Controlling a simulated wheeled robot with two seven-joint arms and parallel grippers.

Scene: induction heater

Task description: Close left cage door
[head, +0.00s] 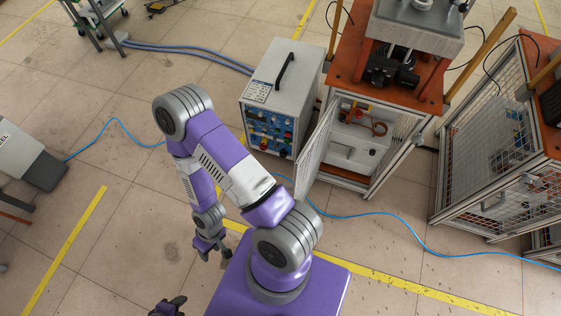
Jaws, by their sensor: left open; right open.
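The left cage door (316,152) is a pale mesh panel with a light frame. It stands open, swung out from the left side of the orange-topped cage (345,82). My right gripper (222,252) is open and empty, hanging low at the left of my purple base, well away from the door. My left gripper (170,306) is open at the bottom edge, partly cut off by the frame and also far from the door.
A grey power unit (284,80) with a black handle stands just left of the open door. Another mesh cage (490,150) stands at the right. A blue cable (400,220) runs across the floor before the cages. The floor at left is mostly free.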

